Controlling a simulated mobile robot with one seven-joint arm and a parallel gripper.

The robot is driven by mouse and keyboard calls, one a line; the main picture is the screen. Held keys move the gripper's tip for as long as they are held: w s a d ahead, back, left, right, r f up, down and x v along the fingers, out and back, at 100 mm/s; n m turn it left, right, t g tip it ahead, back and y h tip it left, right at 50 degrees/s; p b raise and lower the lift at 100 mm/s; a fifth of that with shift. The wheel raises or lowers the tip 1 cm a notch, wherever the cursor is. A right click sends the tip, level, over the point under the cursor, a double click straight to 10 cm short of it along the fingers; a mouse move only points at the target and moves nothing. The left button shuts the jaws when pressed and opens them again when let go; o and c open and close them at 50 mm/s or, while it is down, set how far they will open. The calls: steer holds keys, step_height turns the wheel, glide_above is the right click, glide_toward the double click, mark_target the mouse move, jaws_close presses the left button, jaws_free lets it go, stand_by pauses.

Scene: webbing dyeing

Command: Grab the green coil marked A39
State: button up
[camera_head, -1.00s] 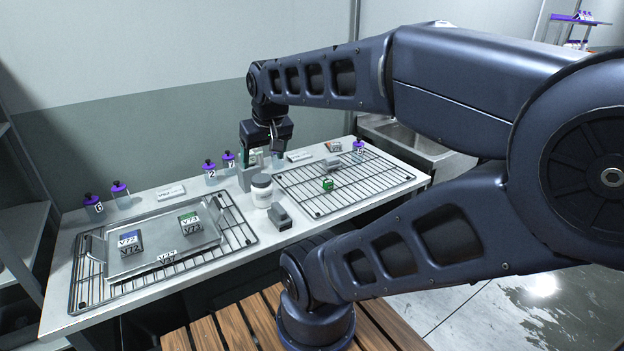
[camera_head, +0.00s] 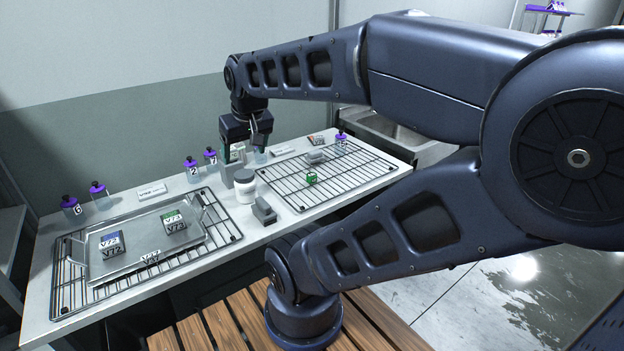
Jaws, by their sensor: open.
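My gripper (camera_head: 244,150) is open and points down at the back of the table, behind the white jar. A small green and white piece (camera_head: 237,153) shows between or just behind its fingers, on or at a grey block (camera_head: 244,180). Its mark is too small to read, and I cannot tell whether the fingers touch it. A small green cube-shaped coil (camera_head: 311,178) lies apart on the right wire rack; its mark is also unreadable. A green piece marked V73 (camera_head: 174,221) lies on the left tray. I cannot read A39 anywhere.
The metal tray (camera_head: 110,270) on the left rack also holds a blue piece marked V72 (camera_head: 111,243). A white jar (camera_head: 245,188) and a grey block (camera_head: 264,211) stand mid-table. Purple-capped bottles (camera_head: 193,170) line the back. The right rack (camera_head: 365,178) is mostly free.

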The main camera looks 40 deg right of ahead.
steer(key=shift+c, duration=0.8)
steer(key=w+d+f+m+y, duration=0.1)
steer(key=w+d+f+m, duration=0.25)
steer(key=w+d, duration=0.45)
steer(key=m+g+h, duration=0.3)
steer(key=m+h, duration=0.2)
steer(key=m, duration=0.5)
glide_toward(310, 175)
steer(key=shift+n, duration=0.25)
steer(key=shift+x, duration=2.25)
